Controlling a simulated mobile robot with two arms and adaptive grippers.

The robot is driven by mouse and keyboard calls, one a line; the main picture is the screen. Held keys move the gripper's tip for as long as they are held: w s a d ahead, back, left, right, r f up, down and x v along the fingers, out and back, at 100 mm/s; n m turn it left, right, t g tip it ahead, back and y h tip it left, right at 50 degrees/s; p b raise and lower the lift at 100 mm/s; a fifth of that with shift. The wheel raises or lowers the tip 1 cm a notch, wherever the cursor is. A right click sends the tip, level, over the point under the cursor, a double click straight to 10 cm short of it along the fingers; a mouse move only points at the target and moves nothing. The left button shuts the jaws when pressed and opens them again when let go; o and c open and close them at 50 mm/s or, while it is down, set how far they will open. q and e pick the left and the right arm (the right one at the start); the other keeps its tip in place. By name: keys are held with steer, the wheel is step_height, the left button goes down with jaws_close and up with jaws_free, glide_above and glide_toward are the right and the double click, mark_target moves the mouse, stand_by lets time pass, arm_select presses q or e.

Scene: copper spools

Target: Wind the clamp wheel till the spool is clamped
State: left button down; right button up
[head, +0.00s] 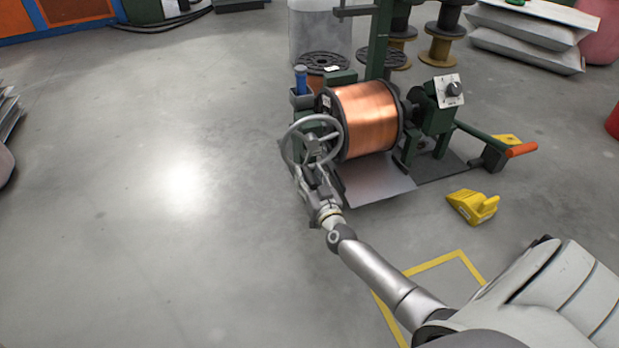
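The clamp wheel (295,148) is a grey spoked handwheel on the left side of a green winding stand (435,121). The spool (366,117), wound with bright copper wire between dark flanges, sits in the stand just right of the wheel. My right gripper (313,176) is at the lower part of the wheel, with its fingers overlapping the rim and spokes. I cannot tell whether the fingers are closed on the rim. Whether the spool is clamped does not show. My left gripper is not in view.
A yellow wedge (473,206) lies on the floor to the right. A lever with an orange grip (521,149) sticks out from the stand's right side. Other spools (441,47) and stacked grey sacks (530,26) stand behind.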

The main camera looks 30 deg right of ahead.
jaws_close()
steer(key=shift+a, duration=0.1)
